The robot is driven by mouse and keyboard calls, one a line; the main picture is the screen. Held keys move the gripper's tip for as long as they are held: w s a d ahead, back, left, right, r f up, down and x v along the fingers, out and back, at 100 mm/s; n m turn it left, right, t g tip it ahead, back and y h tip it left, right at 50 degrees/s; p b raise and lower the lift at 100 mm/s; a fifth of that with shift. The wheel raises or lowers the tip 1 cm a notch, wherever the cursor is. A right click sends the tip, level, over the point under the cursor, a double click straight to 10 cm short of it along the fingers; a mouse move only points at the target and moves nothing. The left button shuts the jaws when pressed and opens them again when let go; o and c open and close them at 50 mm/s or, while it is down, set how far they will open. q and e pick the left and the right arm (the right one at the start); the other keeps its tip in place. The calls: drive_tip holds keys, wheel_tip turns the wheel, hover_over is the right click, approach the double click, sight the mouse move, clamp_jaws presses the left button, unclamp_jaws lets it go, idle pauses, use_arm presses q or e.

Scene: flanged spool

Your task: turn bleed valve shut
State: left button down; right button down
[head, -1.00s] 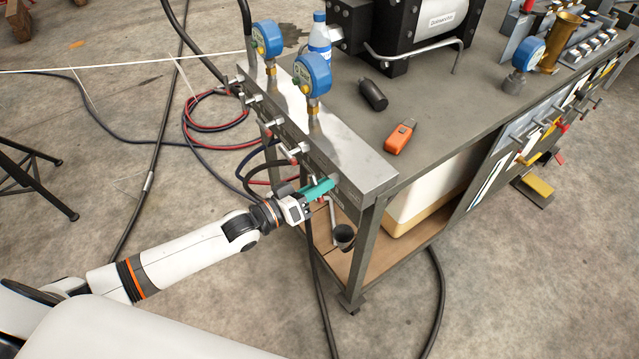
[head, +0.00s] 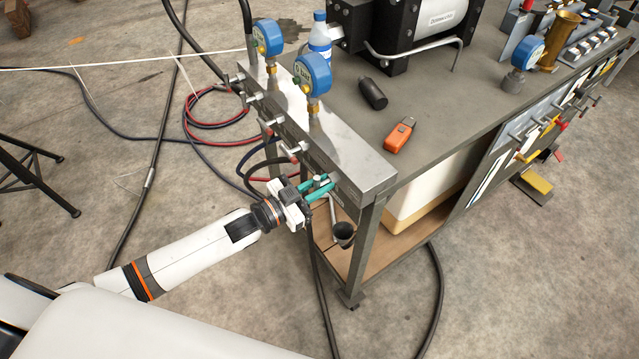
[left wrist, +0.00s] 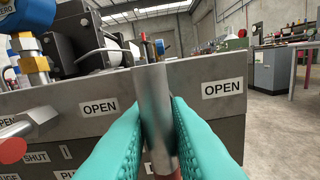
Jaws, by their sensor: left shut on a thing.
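The bleed valve's handle (left wrist: 155,105) is a grey metal bar, upright in the left wrist view, with some red at its lower end. It stands in front of the manifold's grey front face. My left gripper (head: 320,187) has teal fingers, which lie on both sides of the handle (left wrist: 157,135), shut on it. In the head view the fingers are at the near end of the manifold (head: 350,165) and largely hide the handle. "OPEN" labels (left wrist: 222,88) show on the face on both sides of the handle. My right gripper is not in view.
Two blue gauges (head: 312,73) stand on the manifold, with several more valves (head: 250,98) along its side. A black cup (head: 343,233) hangs below the gripper. An orange device (head: 399,135) and a dark cylinder (head: 372,94) lie on the bench top.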

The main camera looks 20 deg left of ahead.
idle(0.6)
use_arm(q)
drive_tip(key=c, duration=1.4)
unclamp_jaws()
drive_tip(key=shift+o, duration=0.2)
drive_tip(key=shift+s+a, duration=0.3)
drive_tip(key=shift+s, duration=0.1)
drive_tip(key=b+v, duration=0.1)
drive_tip(key=v, duration=1)
